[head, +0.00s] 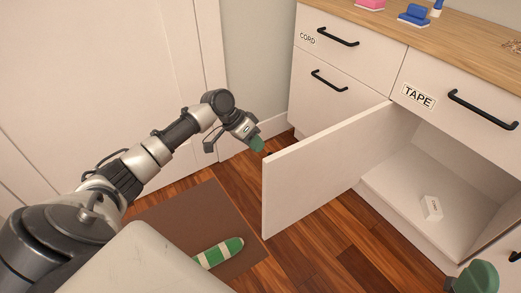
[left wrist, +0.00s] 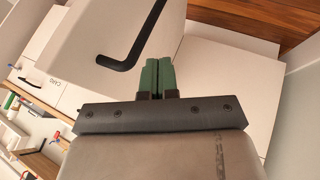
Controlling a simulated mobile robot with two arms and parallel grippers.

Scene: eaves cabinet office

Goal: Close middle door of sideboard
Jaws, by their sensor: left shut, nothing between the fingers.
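The sideboard's middle door (head: 320,160) stands swung wide open, with its inner face toward me in the head view. Its compartment (head: 405,190) is exposed below the TAPE drawer. My left gripper (head: 258,146) is shut and empty, at the free edge near the door's top corner, on the outer side. In the left wrist view its green fingers (left wrist: 158,76) are together, close to the door's outer face (left wrist: 95,35) and black handle (left wrist: 130,62). I cannot tell whether they touch the door. My right gripper (head: 477,277) shows only partly at the bottom right.
A small white box (head: 431,208) lies inside the compartment. The TAPE drawer (head: 455,95) and CORD drawer (head: 345,50) are shut. A green-and-white striped object (head: 222,252) lies on a brown mat (head: 170,220). Wood floor around the door is clear.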

